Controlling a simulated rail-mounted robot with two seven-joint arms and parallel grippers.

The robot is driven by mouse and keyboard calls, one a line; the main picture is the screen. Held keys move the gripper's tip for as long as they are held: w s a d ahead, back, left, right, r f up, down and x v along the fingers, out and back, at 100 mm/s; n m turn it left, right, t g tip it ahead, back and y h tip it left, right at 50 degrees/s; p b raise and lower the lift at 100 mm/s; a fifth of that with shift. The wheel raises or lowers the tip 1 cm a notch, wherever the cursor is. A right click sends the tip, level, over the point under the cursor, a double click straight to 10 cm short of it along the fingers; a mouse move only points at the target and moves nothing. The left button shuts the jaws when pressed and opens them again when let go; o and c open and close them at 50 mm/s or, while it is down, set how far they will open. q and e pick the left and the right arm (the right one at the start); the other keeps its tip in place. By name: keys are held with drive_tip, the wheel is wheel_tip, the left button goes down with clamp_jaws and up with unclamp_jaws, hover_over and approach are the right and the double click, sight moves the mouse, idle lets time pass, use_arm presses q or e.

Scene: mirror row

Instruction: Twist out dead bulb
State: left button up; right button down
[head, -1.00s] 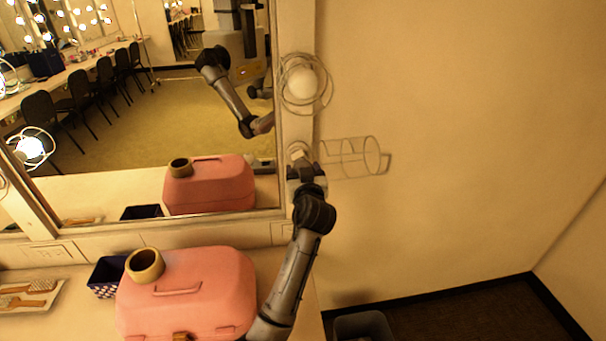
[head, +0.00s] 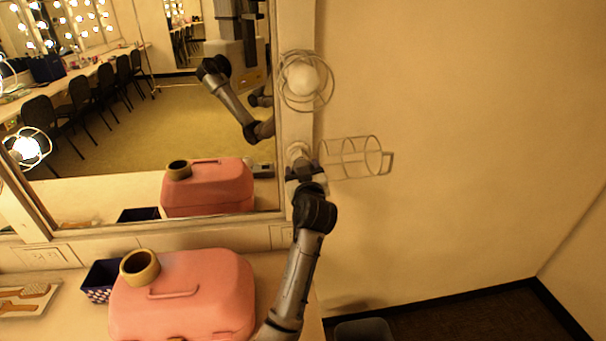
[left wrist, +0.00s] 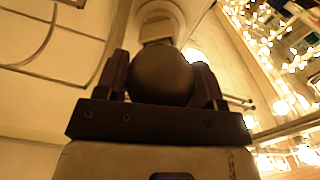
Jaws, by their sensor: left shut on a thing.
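The dead bulb (left wrist: 160,76) is a dark round globe in the left wrist view, just below its pale socket (left wrist: 157,25). My left gripper (left wrist: 162,88) is shut on the bulb, one finger on each side. In the head view my left gripper (head: 306,174) is at the lower socket (head: 298,151) on the mirror frame's right post, and the bulb is mostly hidden there. The wire cage (head: 350,158) is swung open to the right of the socket. I cannot tell whether the bulb is still threaded in. My right gripper is not in view.
A caged pale bulb (head: 303,78) sits above on the same post. A pink case (head: 185,300) with a tape roll (head: 140,267) on it and a dark blue box (head: 101,281) stand on the counter. A bin (head: 364,330) is on the floor. The wall at right is clear.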

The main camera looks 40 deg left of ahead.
use_arm(q)
drive_tip(key=shift+n+b, duration=0.6)
drive_tip(key=shift+b, duration=0.25)
drive_tip(key=shift+n+b, duration=0.3)
drive_tip(key=shift+b, duration=0.15)
drive_tip(key=shift+b, duration=0.3)
drive_tip(key=shift+n+b, duration=0.6)
drive_tip(key=shift+n, duration=0.1)
drive_tip(key=shift+n+b, duration=0.6)
drive_tip(key=shift+b, duration=0.25)
drive_tip(key=shift+s+d, duration=0.45)
drive_tip(key=shift+d, duration=0.05)
